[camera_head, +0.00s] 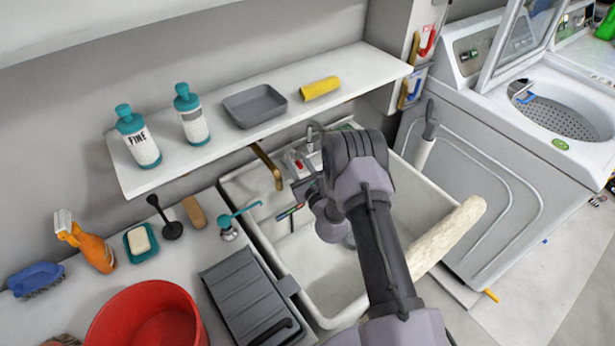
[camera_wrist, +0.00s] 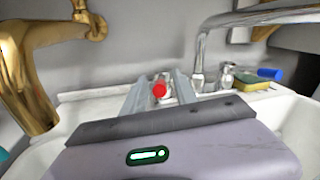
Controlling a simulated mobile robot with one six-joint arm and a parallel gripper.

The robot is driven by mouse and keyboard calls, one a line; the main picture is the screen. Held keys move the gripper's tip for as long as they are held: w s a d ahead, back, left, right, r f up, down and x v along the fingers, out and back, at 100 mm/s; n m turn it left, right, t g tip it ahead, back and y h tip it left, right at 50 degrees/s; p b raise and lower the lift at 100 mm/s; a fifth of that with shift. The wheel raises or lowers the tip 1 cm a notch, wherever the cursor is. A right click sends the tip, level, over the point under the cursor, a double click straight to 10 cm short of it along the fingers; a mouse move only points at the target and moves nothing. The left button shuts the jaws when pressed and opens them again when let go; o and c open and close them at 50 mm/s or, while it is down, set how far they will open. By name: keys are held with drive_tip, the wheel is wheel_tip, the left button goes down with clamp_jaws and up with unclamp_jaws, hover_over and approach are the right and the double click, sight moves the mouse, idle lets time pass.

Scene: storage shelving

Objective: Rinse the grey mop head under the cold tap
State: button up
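A chrome tap (camera_wrist: 203,50) with a red knob (camera_wrist: 159,90) stands at the back of the white sink (camera_head: 322,318). A blue cylinder (camera_wrist: 270,74) shows to its right in the wrist view; I cannot tell whether it is the cold handle. My gripper (camera_wrist: 158,88) is over the back of the sink. Its fingers are apart, with the red knob showing between them; contact is unclear. A brass tap (camera_head: 267,165) is to the left. A cream, fluffy roll (camera_head: 450,238) lies across the sink's right rim. I cannot make out a grey mop head.
A shelf (camera_head: 350,83) with two bottles, a grey tray (camera_head: 254,105) and a yellow roll (camera_head: 320,88) overhangs the sink's back. Left counter holds a red bucket (camera_head: 150,315), a spray bottle and a grey rack. A washer (camera_head: 500,150) stands right.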

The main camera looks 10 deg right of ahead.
drive_tip(key=s+d+p, duration=0.2)
drive_tip(key=s+p, duration=0.1)
drive_tip(key=s, duration=1.2)
drive_tip(key=shift+d, duration=0.25)
drive_tip(key=shift+s, duration=0.2)
